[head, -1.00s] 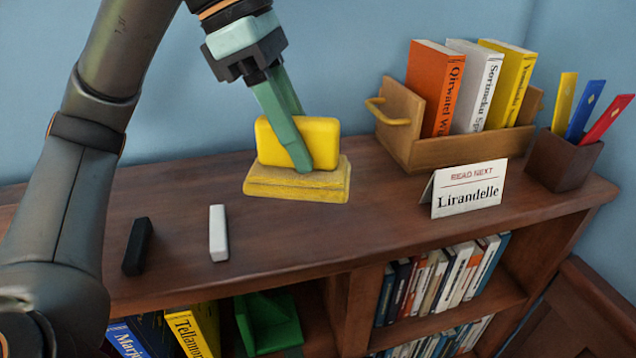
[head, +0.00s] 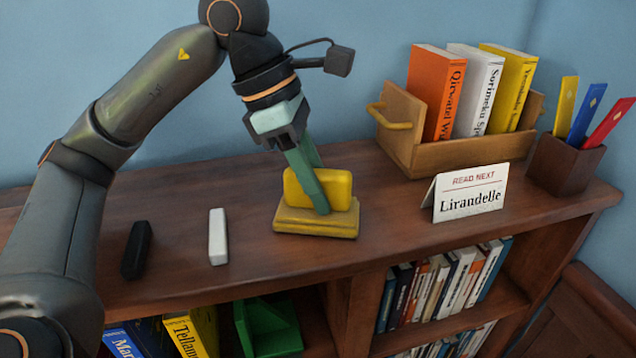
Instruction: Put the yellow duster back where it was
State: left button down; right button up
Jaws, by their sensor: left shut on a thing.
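The duster is at or just above the dark wood bookcase top (head: 400,239); I cannot tell if the pad touches the wood. It is left of the "READ NEXT" card and right of the white stick. My right gripper is not in view.
A black stick (head: 136,250) and a white stick (head: 218,237) lie to the left. The "READ NEXT" card (head: 470,191), a wooden book holder (head: 468,152) and a brown cup (head: 563,165) stand to the right. Bare wood surrounds the duster.

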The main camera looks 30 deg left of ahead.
pick_arm(q)
jog(key=shift+f, duration=0.25)
jog(key=c, duration=0.6)
grip_release()
jog(key=shift+r, duration=0.1)
jog(key=shift+c, duration=0.2)
jog(key=shift+r, duration=0.2)
jog(key=p+v, duration=0.2)
jog(key=v, duration=0.9)
jog(key=shift+p, duration=0.3)
jog(key=shift+s+a+r, duration=0.15)
jog(key=shift+a+r, duration=0.1)
jog(key=shift+r, duration=0.2)
